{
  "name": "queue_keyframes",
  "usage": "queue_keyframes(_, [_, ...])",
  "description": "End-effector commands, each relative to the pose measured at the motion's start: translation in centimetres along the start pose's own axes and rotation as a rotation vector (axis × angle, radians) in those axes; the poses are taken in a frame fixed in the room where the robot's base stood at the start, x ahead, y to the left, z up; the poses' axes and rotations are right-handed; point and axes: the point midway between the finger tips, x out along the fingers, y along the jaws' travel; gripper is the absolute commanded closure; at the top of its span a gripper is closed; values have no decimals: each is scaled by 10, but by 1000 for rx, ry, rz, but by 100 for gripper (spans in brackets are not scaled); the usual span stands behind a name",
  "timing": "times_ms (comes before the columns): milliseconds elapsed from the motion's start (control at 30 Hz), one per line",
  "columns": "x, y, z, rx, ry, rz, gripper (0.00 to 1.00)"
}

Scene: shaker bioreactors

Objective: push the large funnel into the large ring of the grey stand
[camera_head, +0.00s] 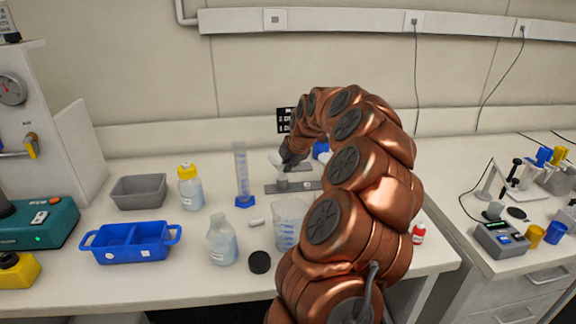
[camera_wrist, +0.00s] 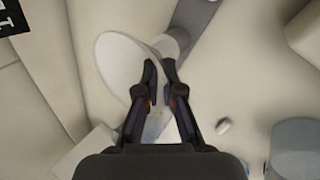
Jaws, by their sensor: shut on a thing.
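The large funnel is a pale, whitish cone. In the wrist view its wide rim (camera_wrist: 118,62) shows as an oval, tilted against my gripper's fingertips. My gripper (camera_wrist: 158,70) is shut on the funnel near its edge. In the head view the funnel (camera_head: 275,158) shows as a small pale patch left of my gripper (camera_head: 284,160). The grey stand's flat base (camera_head: 312,186) lies on the bench just below it; in the wrist view a grey strip (camera_wrist: 194,24) runs beyond the fingers. My arm and the funnel hide the rings, so I cannot tell how funnel and large ring meet.
A blue-based measuring cylinder (camera_head: 241,170) stands left of the stand. A clear beaker (camera_head: 287,222), a bottle (camera_head: 222,240) and a black cap (camera_head: 260,262) are nearer the front. A blue tray (camera_head: 130,226) and grey tub (camera_head: 139,203) are left. The wall is close behind.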

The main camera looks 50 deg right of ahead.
Motion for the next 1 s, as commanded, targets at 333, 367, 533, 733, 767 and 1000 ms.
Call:
queue_keyframes(333, [0,0,0,0,0,0,75])
queue_keyframes(367, [0,0,0,0,0,0,72])
queue_keyframes(533, [0,0,0,0,0,0,65])
queue_keyframes(733, [0,0,0,0,0,0,65])
queue_keyframes(767, [0,0,0,0,0,0,65])
queue_keyframes(1000, [-14,0,0,0,0,2,65])
